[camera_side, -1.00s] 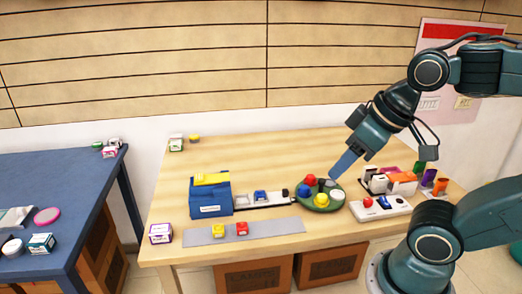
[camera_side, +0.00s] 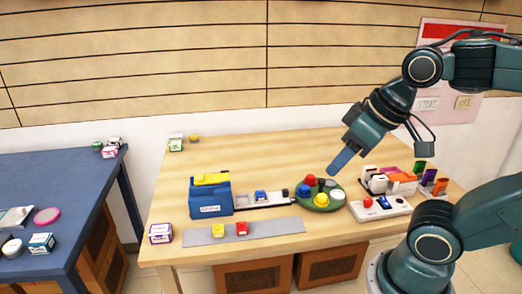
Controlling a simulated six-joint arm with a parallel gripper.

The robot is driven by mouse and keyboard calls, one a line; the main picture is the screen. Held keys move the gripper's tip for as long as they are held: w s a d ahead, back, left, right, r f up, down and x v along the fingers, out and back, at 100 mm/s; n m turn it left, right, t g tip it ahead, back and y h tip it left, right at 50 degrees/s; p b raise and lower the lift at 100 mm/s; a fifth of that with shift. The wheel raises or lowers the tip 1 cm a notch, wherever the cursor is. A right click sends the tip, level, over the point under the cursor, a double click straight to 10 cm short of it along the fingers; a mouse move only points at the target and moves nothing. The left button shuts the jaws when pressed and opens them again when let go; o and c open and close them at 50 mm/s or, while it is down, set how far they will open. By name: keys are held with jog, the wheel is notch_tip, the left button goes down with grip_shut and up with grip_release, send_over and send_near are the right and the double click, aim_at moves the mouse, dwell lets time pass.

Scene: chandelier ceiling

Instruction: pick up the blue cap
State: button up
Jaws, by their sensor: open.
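A round green tray (camera_side: 338,206) on the wooden table holds several small coloured caps. The blue cap (camera_side: 303,190) is at the tray's left side, close to a red cap (camera_side: 310,181) and a yellow cap (camera_side: 320,199). A white cap (camera_side: 337,195) and dark pieces are also on the tray. My gripper (camera_side: 341,162) is above and slightly right of the tray, pointing down and left, apart from the caps. Its jaws are open and nothing shows between them; the gap is hard to see from this side.
Another blue piece (camera_side: 260,196) sits on a white strip beside a blue box (camera_side: 210,198) with a yellow top. A grey strip (camera_side: 265,231) carries yellow and red pieces. A white block (camera_side: 380,210) and upright holders crowd the right.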

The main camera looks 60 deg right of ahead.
jog(key=w+d+f+m+g, duration=0.25)
jog(key=w+d+m, duration=0.45)
jog(key=w+d, duration=0.45)
jog(key=w+d+f+m+g+y, duration=0.1)
jog(key=w+d+f+m+g, duration=0.2)
jog(key=w+d+f+m, duration=0.3)
jog(key=d+f+m, duration=0.1)
jog(key=d+f, duration=0.4)
jog(key=d, duration=0.3)
jog(key=shift+w+d+f+y, duration=0.2)
jog(key=shift+w+f+y, duration=0.1)
jog(key=shift+w+y, duration=0.1)
jog(key=shift+f+g, duration=0.15)
jog(key=shift+g, duration=0.1)
send_over(305, 185)
jog(key=shift+f, duration=4.1)
